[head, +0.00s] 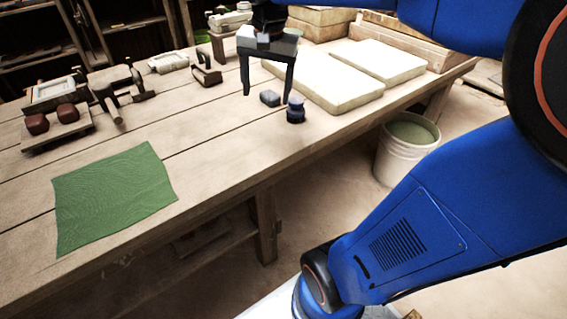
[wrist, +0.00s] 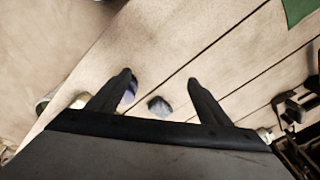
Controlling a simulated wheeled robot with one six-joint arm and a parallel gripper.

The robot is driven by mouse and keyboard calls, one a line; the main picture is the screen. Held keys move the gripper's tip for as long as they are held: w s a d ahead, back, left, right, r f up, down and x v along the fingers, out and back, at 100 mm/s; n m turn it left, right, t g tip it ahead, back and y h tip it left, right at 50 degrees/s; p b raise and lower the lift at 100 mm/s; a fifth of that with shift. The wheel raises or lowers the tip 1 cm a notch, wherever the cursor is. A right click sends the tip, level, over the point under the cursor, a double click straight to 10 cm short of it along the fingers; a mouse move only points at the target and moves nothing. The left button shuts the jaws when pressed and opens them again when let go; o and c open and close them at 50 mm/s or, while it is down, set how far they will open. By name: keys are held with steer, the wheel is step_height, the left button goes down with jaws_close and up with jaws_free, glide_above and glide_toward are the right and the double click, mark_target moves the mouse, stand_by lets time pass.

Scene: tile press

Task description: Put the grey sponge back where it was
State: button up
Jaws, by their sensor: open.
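The small grey sponge (head: 270,98) lies on the wooden table, just left of a small dark blue stacked object (head: 295,110). My gripper (head: 266,97) is open and points down over the sponge, with its two dark fingers apart. In the wrist view the sponge (wrist: 158,105) shows between the fingers of my gripper (wrist: 159,77), and nothing is seen held. The left finger there partly hides the blue object (wrist: 131,91). How high the fingertips are above the table is hard to tell.
Pale slabs (head: 325,80) lie behind and right of the sponge. A green cloth (head: 115,195) lies at the table's front left. Wooden tools (head: 122,90) and a board with two reddish-brown lumps (head: 58,137) stand at the left. A white bucket (head: 402,155) stands beyond the table's right edge. The table's middle is clear.

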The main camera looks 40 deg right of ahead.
steer(key=s+a+f+n+t, duration=0.1)
steer(key=s+a+f+n, duration=0.2)
steer(key=s, duration=0.5)
steer(key=s+a+f+n+t, duration=0.1)
steer(key=s+a+f+n, duration=0.2)
steer(key=s+f+n, duration=0.3)
steer(key=shift+s+f+n+t, duration=0.3)
steer(key=shift+s+f, duration=0.35)
steer(key=shift+s, duration=0.45)
